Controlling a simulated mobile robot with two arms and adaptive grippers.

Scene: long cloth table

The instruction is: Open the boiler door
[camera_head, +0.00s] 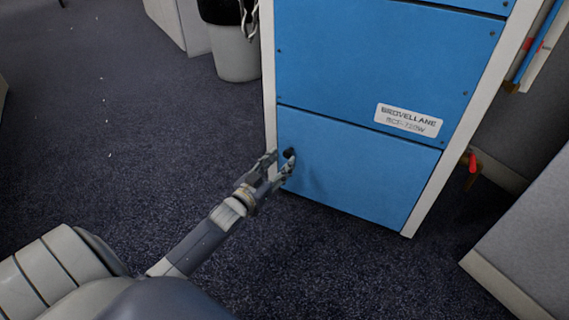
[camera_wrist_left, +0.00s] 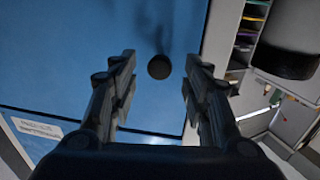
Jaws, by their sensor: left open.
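The boiler (camera_head: 385,55) is a tall blue-panelled cabinet with a white frame. Its lower blue door (camera_head: 350,165) looks flush with the front. A dark round knob (camera_head: 289,153) sits near the door's upper left corner. In the left wrist view the knob (camera_wrist_left: 159,67) lies between the two fingers, with a gap on both sides. My left gripper (camera_head: 284,164) is open at the knob, and it also shows in the left wrist view (camera_wrist_left: 160,75). I cannot tell its exact distance from the knob. My right gripper is not in view.
A grey bin with a black liner (camera_head: 235,45) stands left of the boiler. A pipe with a red valve handle (camera_head: 472,163) is at its right, near a grey block (camera_head: 530,240). The dark carpet (camera_head: 130,130) in front and to the left is clear.

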